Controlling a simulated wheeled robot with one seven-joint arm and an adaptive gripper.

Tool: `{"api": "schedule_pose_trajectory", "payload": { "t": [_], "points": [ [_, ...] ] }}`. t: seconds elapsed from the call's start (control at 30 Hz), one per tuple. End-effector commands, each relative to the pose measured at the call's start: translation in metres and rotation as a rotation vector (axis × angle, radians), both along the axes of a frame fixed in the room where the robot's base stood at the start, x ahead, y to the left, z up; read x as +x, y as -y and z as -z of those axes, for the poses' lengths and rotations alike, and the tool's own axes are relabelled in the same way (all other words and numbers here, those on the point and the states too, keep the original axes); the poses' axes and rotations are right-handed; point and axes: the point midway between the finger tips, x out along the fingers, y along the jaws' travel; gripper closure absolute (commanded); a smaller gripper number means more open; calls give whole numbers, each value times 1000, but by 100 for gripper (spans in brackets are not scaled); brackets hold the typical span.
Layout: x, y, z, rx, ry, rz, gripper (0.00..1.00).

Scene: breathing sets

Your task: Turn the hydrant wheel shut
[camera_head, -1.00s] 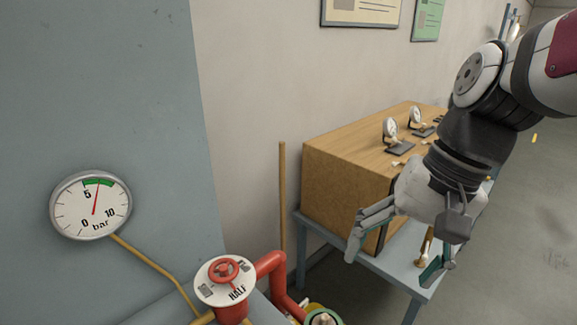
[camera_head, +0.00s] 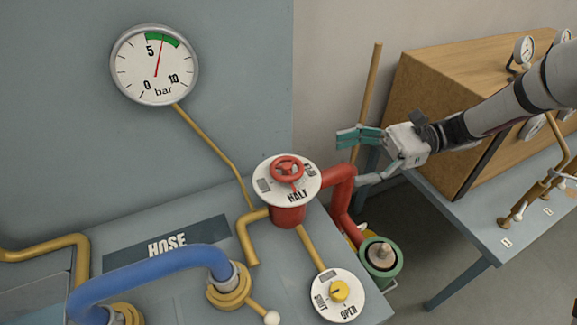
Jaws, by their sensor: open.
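The hydrant wheel (camera_head: 287,168) is a small red handwheel. It sits above a round white plate (camera_head: 262,193) on a red hydrant body (camera_head: 288,215). A red pointer below the wheel is at the plate's front lettering, which looks like HALF. My gripper (camera_head: 347,161) is open and empty, to the right of the wheel and apart from it. Its fingers point left toward the wheel, with one teal finger pad showing. The round pressure gauge (camera_head: 154,66) has its red needle in the green band, just past 5 bar.
A yellow knob (camera_head: 339,291) on a SHUT/OPEN plate is in front. A blue hose (camera_head: 150,275) arches at lower left. A red pipe (camera_head: 340,195) bends down beside the hydrant, under my gripper. A wooden pole (camera_head: 368,90) and wooden cabinet (camera_head: 430,85) stand behind.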

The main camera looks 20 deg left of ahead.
Motion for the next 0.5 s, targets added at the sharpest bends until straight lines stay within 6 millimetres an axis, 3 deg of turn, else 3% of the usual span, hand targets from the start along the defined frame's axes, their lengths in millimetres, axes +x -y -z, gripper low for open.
{"api": "schedule_pose_trajectory", "payload": {
  "t": [0.03,0.23,0.5],
  "points": [
    [7,-4,12,24,-44,11,21],
    [18,-12,25,72,-129,36,21],
    [1,-36,23,75,-136,35,21]
  ]
}}
